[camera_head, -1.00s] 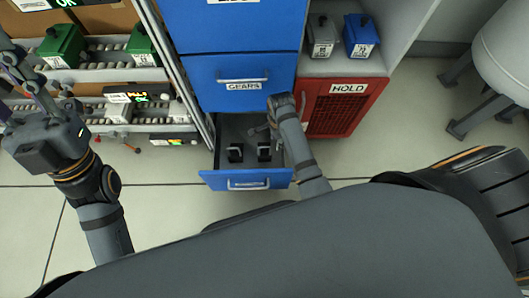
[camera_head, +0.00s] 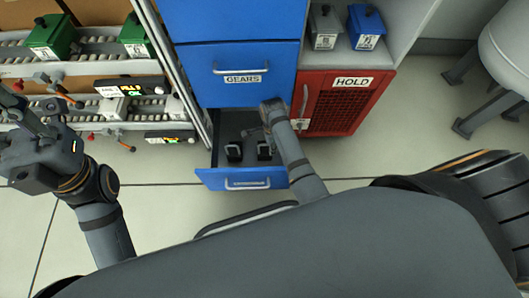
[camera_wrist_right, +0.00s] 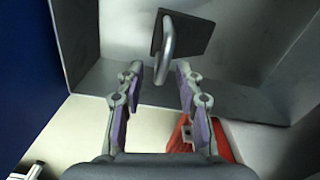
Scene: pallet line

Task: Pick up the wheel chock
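A dark block with a grey loop handle (camera_wrist_right: 168,45), which looks like the wheel chock, is in a grey metal drawer in the right wrist view. My right gripper (camera_wrist_right: 159,82) is open, with its purple-padded fingers apart and the handle showing between and beyond the tips. I cannot tell whether they touch it. My left gripper (camera_head: 24,108) looks open and empty near the conveyor.
The blue GEARS drawer (camera_head: 240,95) is closed above the open one. A red HOLD cabinet (camera_head: 338,112) stands to the right, with a grey box (camera_head: 324,27) and a blue box (camera_head: 367,27) on top. Green boxes (camera_head: 47,38) sit on the roller conveyor at left.

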